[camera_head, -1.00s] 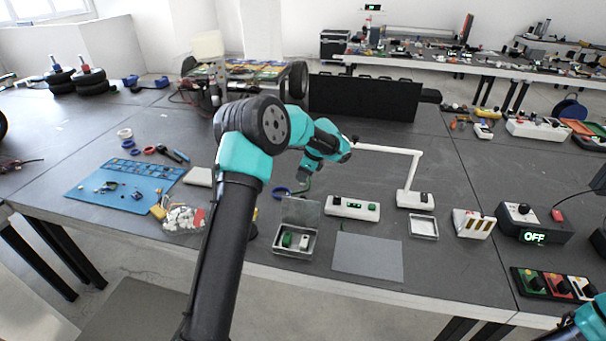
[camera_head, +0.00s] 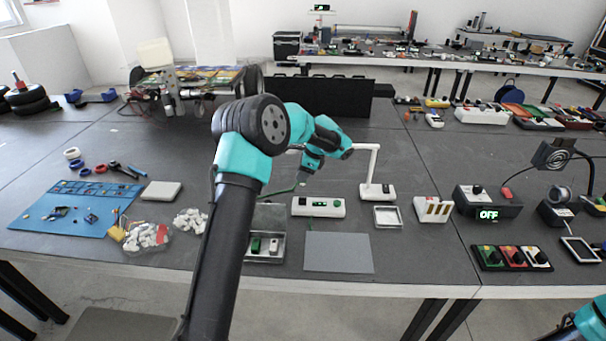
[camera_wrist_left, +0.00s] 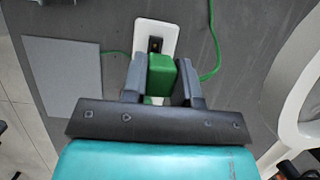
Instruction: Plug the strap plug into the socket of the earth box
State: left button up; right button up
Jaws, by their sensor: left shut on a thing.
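The earth box (camera_head: 318,207) is a white box with dark and green parts on top, lying behind the grey mat. In the left wrist view the white earth box (camera_wrist_left: 143,32) shows a dark socket area (camera_wrist_left: 155,45) just beyond the plug. My left gripper (camera_head: 304,180) is above the box's back left part. In the left wrist view it is shut on the green strap plug (camera_wrist_left: 161,70), held between the two fingers. I cannot tell whether the plug touches the box. A green cord (camera_wrist_left: 213,55) runs beside the box. Of my right arm only a teal part shows; its gripper is out of view.
A grey mat (camera_head: 338,258) lies in front of the box, and an open case (camera_head: 266,256) holding small items stands to its left. A white lamp (camera_head: 378,191) stands close on the right, with a small tray (camera_head: 388,217) beside it.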

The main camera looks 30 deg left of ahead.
pick_arm(q)
jog(key=shift+f, duration=0.15)
jog(key=shift+f, duration=2.75)
jog(key=shift+f, duration=1.4)
jog(key=o, duration=1)
jog(key=shift+r, duration=0.1)
jog(key=v, duration=1.7)
jog(key=shift+d+r, duration=0.1)
jog(key=shift+r, duration=0.05)
